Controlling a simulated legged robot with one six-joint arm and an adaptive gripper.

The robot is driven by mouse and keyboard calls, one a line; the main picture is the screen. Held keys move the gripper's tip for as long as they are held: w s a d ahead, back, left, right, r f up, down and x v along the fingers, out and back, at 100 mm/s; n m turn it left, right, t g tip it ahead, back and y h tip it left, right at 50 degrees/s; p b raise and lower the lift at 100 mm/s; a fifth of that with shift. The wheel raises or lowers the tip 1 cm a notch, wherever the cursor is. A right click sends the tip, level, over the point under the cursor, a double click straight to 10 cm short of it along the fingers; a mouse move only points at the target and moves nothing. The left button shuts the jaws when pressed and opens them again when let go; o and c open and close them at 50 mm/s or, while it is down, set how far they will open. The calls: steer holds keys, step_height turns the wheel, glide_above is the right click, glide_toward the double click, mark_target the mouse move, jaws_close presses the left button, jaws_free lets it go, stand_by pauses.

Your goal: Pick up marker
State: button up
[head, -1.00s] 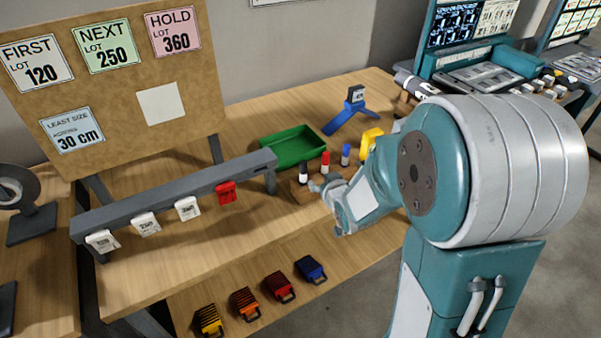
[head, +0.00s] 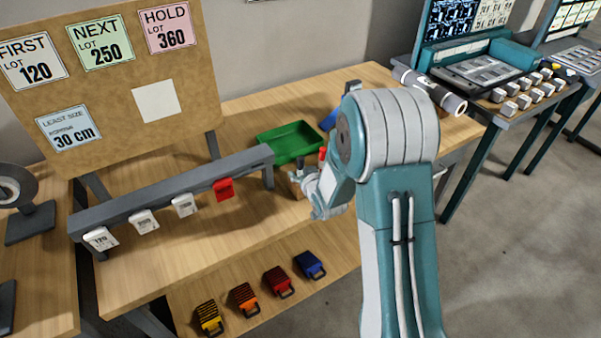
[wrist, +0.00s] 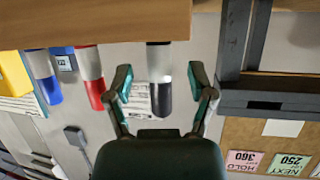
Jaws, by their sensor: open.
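Black-and-white marker (wrist: 160,62), red-and-white marker (wrist: 88,65) and blue-and-white marker (wrist: 42,75) stand in a row at the wooden block (wrist: 95,18) in the wrist view, which is upside down. My gripper (wrist: 161,82) is open, with its fingers on either side of the black marker. Gaps show between the marker and both fingertips. In the head view my gripper (head: 312,192) is low at the block, beside the red marker (head: 322,153). My arm hides the blue marker and much of the block there.
A green tray (head: 290,141) lies behind the gripper. A grey rail (head: 175,188) with hanging white and red tags stands to the left. A yellow object (wrist: 12,75) is past the blue marker. Colored clips lie on the lower shelf (head: 330,280).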

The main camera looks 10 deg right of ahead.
steer(key=shift+x, duration=0.9)
jaws_close()
step_height(320, 180, up, 10)
steer(key=shift+r, duration=0.1)
steer(key=c, duration=0.9)
jaws_free()
jaws_close()
step_height(320, 180, up, 7)
